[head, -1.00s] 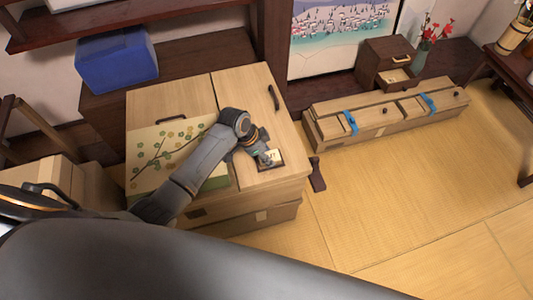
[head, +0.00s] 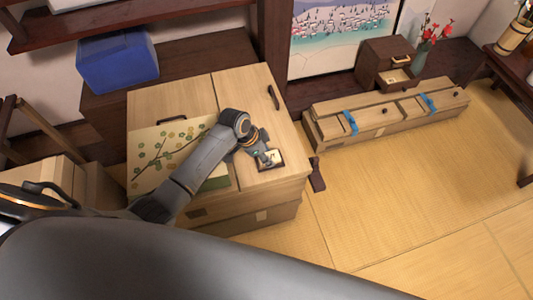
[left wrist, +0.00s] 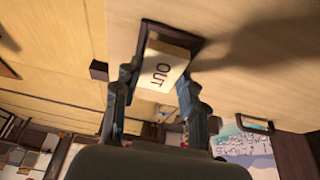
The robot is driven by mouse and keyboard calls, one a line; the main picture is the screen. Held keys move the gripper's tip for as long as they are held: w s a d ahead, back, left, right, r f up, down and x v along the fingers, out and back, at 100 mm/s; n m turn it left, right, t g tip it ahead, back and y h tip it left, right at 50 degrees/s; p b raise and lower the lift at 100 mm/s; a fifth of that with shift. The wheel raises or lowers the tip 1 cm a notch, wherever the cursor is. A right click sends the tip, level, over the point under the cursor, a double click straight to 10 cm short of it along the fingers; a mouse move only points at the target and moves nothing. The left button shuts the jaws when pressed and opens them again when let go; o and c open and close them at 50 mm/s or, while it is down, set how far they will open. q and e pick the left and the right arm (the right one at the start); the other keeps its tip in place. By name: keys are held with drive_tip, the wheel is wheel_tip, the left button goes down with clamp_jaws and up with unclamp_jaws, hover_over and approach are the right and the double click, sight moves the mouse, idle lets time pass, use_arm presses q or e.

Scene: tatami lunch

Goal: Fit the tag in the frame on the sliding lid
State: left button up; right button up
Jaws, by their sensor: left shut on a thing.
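The tag (left wrist: 163,68) is a pale block marked "OUT", between the fingers of my left gripper (left wrist: 155,86) in the left wrist view. My left gripper (head: 266,157) is shut on it. The dark frame (left wrist: 148,27) lies around the tag's far end, on the pale wooden lid (left wrist: 240,40). In the head view the frame (head: 281,165) sits near the front edge of the lid (head: 240,95), with the tag over it. I cannot tell whether the tag is fully seated. My right gripper is out of view.
A flower-patterned panel (head: 155,150) covers the chest's left front, partly behind my left arm. The lid has a dark handle (head: 273,97). A blue box (head: 117,60) stands behind left. A long wooden chest with blue straps (head: 350,123) stands right. Tatami (head: 400,200) is clear in front.

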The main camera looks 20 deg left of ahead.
use_arm(q)
drive_tip(key=shift+p, duration=0.35)
idle(0.6)
drive_tip(key=shift+f, duration=0.35)
idle(0.5)
drive_tip(key=o, duration=1)
drive_tip(key=v, duration=1.2)
